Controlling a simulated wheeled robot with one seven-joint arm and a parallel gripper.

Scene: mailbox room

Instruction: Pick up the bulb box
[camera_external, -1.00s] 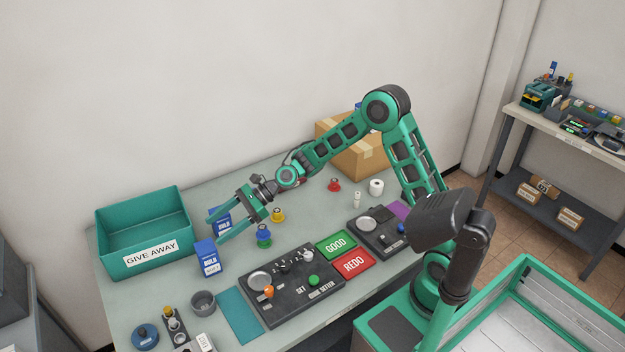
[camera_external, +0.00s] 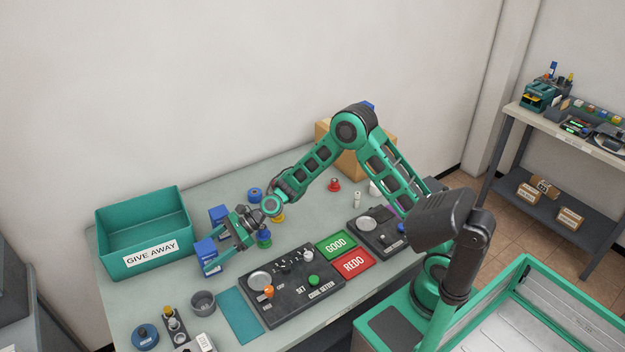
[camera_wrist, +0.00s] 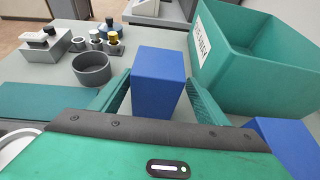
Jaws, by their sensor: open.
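A blue bulb box (camera_external: 205,252) stands upright on the table, just in front of the give-away bin. In the wrist view the blue box (camera_wrist: 158,82) stands between the two green fingers of my gripper (camera_wrist: 157,95). My gripper (camera_external: 214,253) is open around it, low over the table; I cannot tell whether the fingers touch its sides. A second blue box (camera_external: 218,214) stands behind, beside the bin, and its top also shows at the lower right of the wrist view (camera_wrist: 284,143).
The teal bin (camera_external: 125,267) labelled GIVE AWAY stands left of the boxes. A grey cup (camera_external: 203,303) and a teal mat (camera_external: 240,315) are in front. A dark control panel (camera_external: 292,290) lies to the right.

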